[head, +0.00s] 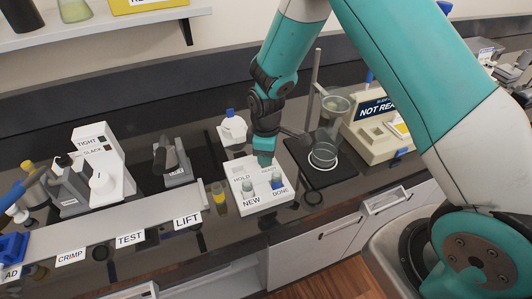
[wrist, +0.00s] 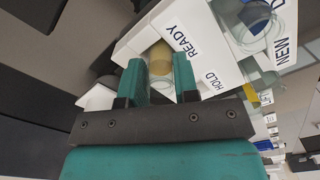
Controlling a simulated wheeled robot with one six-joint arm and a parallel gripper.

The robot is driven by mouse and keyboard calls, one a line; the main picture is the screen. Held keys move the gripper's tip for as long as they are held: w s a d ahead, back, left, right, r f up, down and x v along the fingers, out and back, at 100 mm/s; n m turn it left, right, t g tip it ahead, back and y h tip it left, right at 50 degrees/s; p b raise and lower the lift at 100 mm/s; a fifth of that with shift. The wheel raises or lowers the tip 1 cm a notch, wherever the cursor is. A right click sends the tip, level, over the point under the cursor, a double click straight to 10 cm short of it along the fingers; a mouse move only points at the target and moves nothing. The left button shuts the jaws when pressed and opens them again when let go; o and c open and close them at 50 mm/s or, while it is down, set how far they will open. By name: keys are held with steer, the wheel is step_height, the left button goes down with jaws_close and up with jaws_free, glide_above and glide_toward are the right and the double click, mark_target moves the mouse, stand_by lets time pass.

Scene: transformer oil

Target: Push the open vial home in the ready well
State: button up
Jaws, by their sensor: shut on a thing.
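The white rack block (head: 262,203) stands on the bench, with wells labelled HOLD, NEW and DONE in the head view; READY shows in the wrist view. My gripper (head: 265,160) is low over the rack's back side. In the wrist view my gripper (wrist: 160,76) has its teal fingers on either side of an open vial with yellowish content (wrist: 160,56), beside the READY label, and is shut on it. The vial's base and its depth in the well are hidden. A clear vial (head: 248,189) stands at NEW and a blue-capped vial (head: 278,182) at DONE.
A glass beaker (head: 323,155) on a dark stand is close to the right of the rack. A blue-capped bottle (head: 232,127) is behind it. A yellow vial (head: 218,194) stands left, by the long labelled rail (head: 120,225). The analyser (head: 375,130) is at right.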

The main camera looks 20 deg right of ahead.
steer(key=o, duration=1)
step_height(320, 180, up, 17)
steer(key=b, duration=0.3)
steer(key=shift+r, duration=0.2)
steer(key=s+a+r+m+y, duration=0.2)
steer(key=s+r, duration=0.1)
steer(key=s, duration=0.9)
steer(key=s+a+r+m+y, duration=0.2)
steer(key=s+r, duration=0.2)
steer(key=s, duration=0.8)
steer(key=shift+s+a+m, duration=0.25)
steer(key=shift+a+m, duration=0.15)
